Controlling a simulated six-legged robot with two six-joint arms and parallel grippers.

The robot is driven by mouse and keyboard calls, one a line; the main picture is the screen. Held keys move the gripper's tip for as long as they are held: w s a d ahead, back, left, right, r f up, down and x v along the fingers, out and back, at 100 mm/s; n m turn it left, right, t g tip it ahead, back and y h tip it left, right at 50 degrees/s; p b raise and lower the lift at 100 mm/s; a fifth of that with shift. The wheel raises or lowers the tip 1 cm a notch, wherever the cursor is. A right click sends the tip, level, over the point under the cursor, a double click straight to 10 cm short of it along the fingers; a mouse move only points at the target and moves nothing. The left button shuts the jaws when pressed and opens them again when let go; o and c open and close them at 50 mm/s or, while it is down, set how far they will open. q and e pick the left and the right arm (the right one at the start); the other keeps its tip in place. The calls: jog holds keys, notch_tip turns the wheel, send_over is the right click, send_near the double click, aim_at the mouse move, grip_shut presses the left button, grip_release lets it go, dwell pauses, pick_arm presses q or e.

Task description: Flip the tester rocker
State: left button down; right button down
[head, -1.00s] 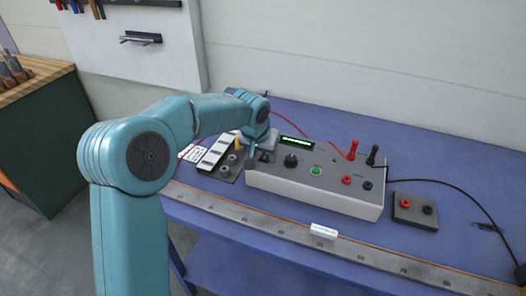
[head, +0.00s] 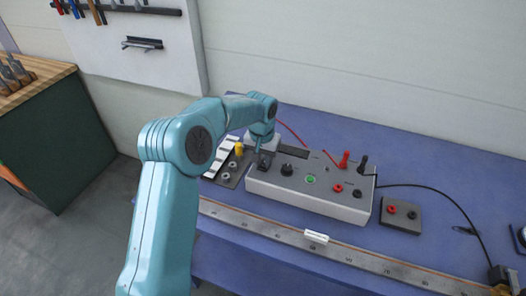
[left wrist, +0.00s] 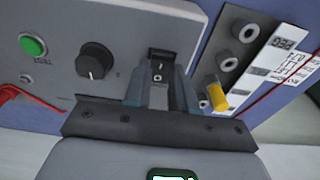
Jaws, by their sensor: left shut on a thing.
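The tester is a grey-white box (head: 340,204) on the blue bench, with a dark display (head: 293,152), a black knob (head: 287,170) and a green button (head: 311,180). My left gripper (head: 262,157) is at the left end of its top panel. In the left wrist view, the black rocker (left wrist: 160,54) stands at the tips of my left gripper (left wrist: 160,74), with one finger on each side. The gripper is shut on the rocker. The rocker's tilt is hard to tell. My right gripper is not in view.
A dark plate with round posts and a yellow piece (head: 239,148) lies left of the tester. Red and black plugs (head: 344,160) stand on its right end. A small socket block (head: 402,216) lies farther right. A long ruler (head: 280,232) runs along the front edge.

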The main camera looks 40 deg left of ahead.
pick_arm(q)
jog(key=shift+r, duration=0.15)
jog(key=c, duration=1.2)
grip_release()
jog(key=shift+o, duration=1.4)
jog(key=shift+s+r, duration=0.1)
jog(key=shift+s, duration=0.1)
jog(key=shift+w, duration=0.1)
jog(key=shift+w+r, duration=0.1)
notch_tip(320, 180, up, 16)
jog(key=s, duration=0.2)
jog(key=shift+d+b, duration=0.2)
jog(key=shift+b, duration=0.25)
